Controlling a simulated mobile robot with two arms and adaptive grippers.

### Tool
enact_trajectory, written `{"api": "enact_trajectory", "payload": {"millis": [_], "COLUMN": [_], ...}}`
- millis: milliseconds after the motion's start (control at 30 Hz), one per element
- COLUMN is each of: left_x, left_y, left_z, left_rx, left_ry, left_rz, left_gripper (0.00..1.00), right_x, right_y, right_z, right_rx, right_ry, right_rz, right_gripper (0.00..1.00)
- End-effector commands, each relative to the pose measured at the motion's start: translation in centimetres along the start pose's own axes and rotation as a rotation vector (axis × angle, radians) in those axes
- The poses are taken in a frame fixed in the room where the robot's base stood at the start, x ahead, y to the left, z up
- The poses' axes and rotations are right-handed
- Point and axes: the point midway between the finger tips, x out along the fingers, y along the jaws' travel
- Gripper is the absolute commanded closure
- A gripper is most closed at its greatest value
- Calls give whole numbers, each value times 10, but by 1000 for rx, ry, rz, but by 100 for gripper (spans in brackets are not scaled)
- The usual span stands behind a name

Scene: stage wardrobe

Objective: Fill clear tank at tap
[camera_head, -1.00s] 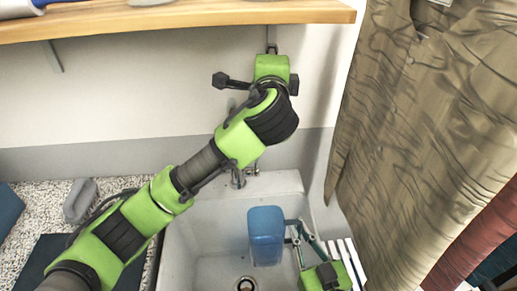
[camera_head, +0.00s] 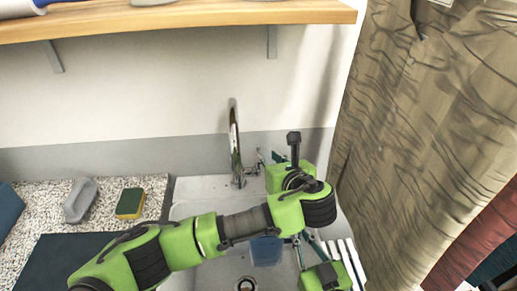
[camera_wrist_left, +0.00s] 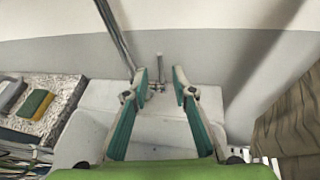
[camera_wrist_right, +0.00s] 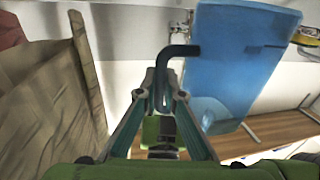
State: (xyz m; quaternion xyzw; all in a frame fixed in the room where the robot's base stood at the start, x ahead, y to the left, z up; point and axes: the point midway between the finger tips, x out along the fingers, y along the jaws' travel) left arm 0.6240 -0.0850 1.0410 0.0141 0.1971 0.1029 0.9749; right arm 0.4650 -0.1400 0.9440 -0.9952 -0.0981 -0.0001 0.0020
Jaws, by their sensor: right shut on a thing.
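The blue see-through tank (camera_head: 266,250) is in the sink (camera_head: 187,200), mostly hidden behind my left arm. My right gripper (camera_head: 299,240) is shut on the tank's handle, as the right wrist view shows; the tank's body (camera_wrist_right: 238,65) is beside the fingers there. The chrome tap (camera_head: 235,150) rises at the back of the sink. My left gripper (camera_head: 277,158) is right of the tap. In the left wrist view its fingers (camera_wrist_left: 160,82) are apart and empty, with the tap's small lever (camera_wrist_left: 159,72) seen between the tips. I cannot tell if they touch it.
A wooden shelf (camera_head: 180,17) crosses above the sink. A yellow and green sponge (camera_head: 130,203) and a grey handled item (camera_head: 80,200) lie on the speckled counter (camera_head: 30,225) at left. Hanging clothes (camera_head: 430,120) close off the right side.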

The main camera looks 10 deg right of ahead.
Motion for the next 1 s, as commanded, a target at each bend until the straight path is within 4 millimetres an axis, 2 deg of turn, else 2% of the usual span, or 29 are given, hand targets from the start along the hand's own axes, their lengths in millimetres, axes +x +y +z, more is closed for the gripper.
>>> {"api": "enact_trajectory", "payload": {"millis": [200, 433, 600, 900, 933, 1000], "left_x": [48, 82, 93, 95, 95, 95], "left_y": [1, 0, 0, 0, 0, 0], "left_z": [0, 1, 1, 1, 1, 1], "left_rx": [-2, -3, -4, -4, -4, -4], "left_ry": [1, -1, 0, 0, 0, 0], "left_rz": [3, 1, -1, -2, -2, -2], "left_gripper": [76, 76, 76, 76, 78, 96], "right_x": [0, 0, 0, 0, 0, 0], "right_y": [0, 0, 0, 0, 0, 0], "right_z": [-1, -1, -1, -1, -1, -1], "right_rx": [1, 1, 1, 1, 1, 1], "right_ry": [3, 3, 3, 3, 3, 3], "right_rz": [-1, -1, -1, -1, -1, -1], "right_gripper": [100, 100, 100, 100, 100, 100]}}
